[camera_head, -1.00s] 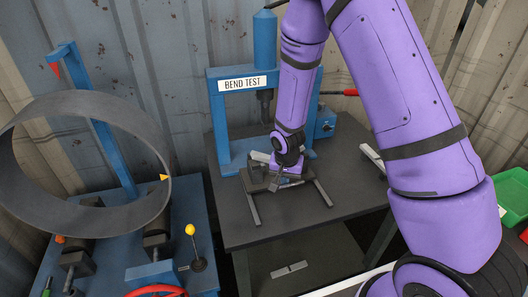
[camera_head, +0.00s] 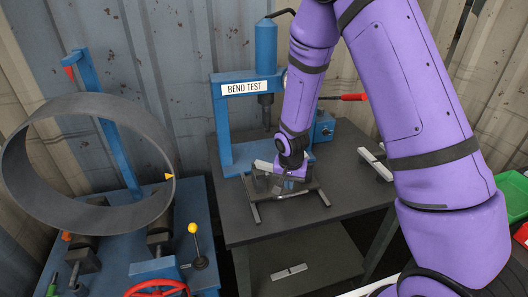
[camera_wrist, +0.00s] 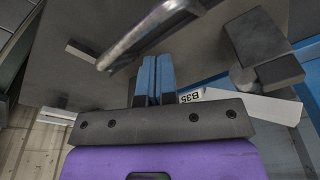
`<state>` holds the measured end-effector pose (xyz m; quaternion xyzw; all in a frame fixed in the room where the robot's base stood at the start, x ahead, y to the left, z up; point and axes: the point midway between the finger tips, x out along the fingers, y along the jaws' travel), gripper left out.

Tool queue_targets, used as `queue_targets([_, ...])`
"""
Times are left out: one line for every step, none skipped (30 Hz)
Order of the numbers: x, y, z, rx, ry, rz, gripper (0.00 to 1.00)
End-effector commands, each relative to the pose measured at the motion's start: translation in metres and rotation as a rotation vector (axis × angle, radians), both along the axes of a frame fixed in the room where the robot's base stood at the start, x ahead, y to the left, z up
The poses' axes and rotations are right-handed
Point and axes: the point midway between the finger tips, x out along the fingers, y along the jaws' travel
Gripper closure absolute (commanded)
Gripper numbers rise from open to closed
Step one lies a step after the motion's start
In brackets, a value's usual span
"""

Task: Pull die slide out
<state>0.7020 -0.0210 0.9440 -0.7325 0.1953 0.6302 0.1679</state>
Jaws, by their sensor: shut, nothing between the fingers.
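The die slide's dark blocks (camera_head: 261,183) sit low in front of the blue bend-test press, between two metal rails (camera_head: 254,214) that stick out over the table. My gripper (camera_head: 281,187) is down at the slide and hides part of it. In the wrist view, my blue fingers (camera_wrist: 155,70) are together and empty. A bent metal bar, seemingly a handle (camera_wrist: 150,32), runs just beyond the fingertips; I cannot tell whether they touch it. A dark block (camera_wrist: 268,65) and a pale strip marked B35 (camera_wrist: 250,108) lie to the right.
The blue press frame (camera_head: 220,125) with its ram (camera_head: 267,112) stands right behind the slide. Its red-ended lever (camera_head: 352,97) sticks out to the right. Grey metal pieces (camera_head: 375,163) lie on the right of the table (camera_head: 285,222). The table's front is clear. A pipe-bending machine (camera_head: 185,235) is at left.

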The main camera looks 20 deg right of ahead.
Motion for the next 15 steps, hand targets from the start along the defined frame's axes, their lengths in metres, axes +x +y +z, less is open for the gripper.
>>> queue_targets([0.001, 0.000, 0.005, 0.001, -0.003, -0.001, 1.00])
queue_targets([0.001, 0.000, 0.008, 0.000, -0.001, 0.000, 1.00])
queue_targets([0.002, 0.000, 0.011, 0.000, -0.001, 0.000, 1.00])
queue_targets([0.003, 0.000, 0.013, 0.001, -0.002, -0.001, 1.00])
queue_targets([0.003, 0.000, 0.016, 0.001, -0.003, -0.001, 1.00])
queue_targets([0.004, 0.000, 0.020, 0.001, -0.002, -0.001, 1.00])
queue_targets([0.004, 0.000, 0.022, 0.000, -0.001, -0.001, 1.00])
queue_targets([0.005, 0.000, 0.024, 0.001, -0.002, -0.001, 1.00])
queue_targets([0.005, 0.000, 0.028, 0.001, -0.002, -0.001, 1.00])
queue_targets([0.005, 0.000, 0.030, 0.001, -0.002, -0.001, 1.00])
queue_targets([0.006, 0.000, 0.033, 0.000, -0.001, -0.001, 1.00])
queue_targets([0.007, 0.000, 0.036, 0.001, -0.003, 0.000, 1.00])
queue_targets([0.007, 0.000, 0.039, 0.001, -0.003, 0.000, 1.00])
queue_targets([0.008, 0.000, 0.041, 0.001, -0.003, 0.000, 1.00])
queue_targets([0.008, 0.000, 0.044, 0.000, -0.002, 0.000, 1.00])
